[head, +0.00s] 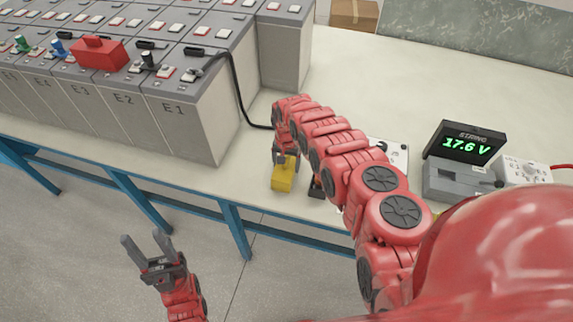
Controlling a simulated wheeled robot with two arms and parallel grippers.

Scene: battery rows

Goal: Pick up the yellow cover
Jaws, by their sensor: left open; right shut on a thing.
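The yellow cover (285,175) is a small yellow block near the front edge of the light bench. My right gripper (285,155) is directly above it, with its fingers closed on the cover's top. I cannot tell whether the cover touches the bench. My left gripper (150,255) is open and empty, low in front of the bench, its two fingers pointing up.
Grey battery blocks (185,112) in rows fill the left of the bench, with a red cover (99,53) on top. A black cable (238,90) hangs from one. A meter (465,145) reading 17.6 V stands at right. The bench's back right (410,85) is clear.

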